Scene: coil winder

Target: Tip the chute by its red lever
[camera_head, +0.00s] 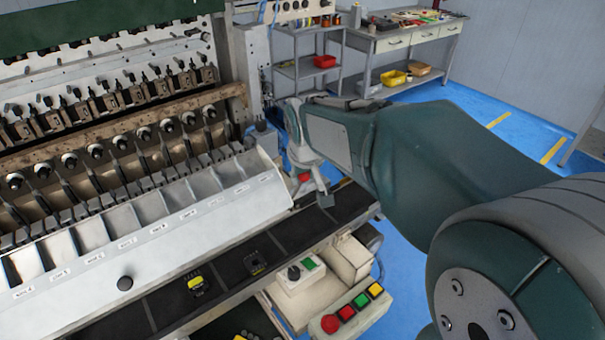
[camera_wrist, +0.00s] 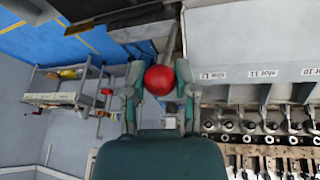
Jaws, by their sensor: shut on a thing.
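The chute (camera_head: 165,225) is a long pale grey trough of labelled compartments along the front of the winder, with its front face sloping toward the belt. In the wrist view its labelled face (camera_wrist: 240,45) is at the upper right. The lever's round red knob (camera_wrist: 159,80) sits between my two fingers, just beyond the chute's end. My gripper (camera_wrist: 160,74) is shut on this knob, one finger on each side. In the head view my gripper (camera_head: 310,178) is at the chute's right end. Only a little red (camera_head: 303,177) shows there, and the lever's shaft is mostly hidden.
A dark conveyor belt (camera_head: 225,267) with small parts on it runs below the chute. A control box with coloured buttons (camera_head: 352,308) stands in front. The winder's spindles (camera_head: 120,142) are behind the chute. A bench (camera_head: 400,40) and blue floor lie beyond my arm.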

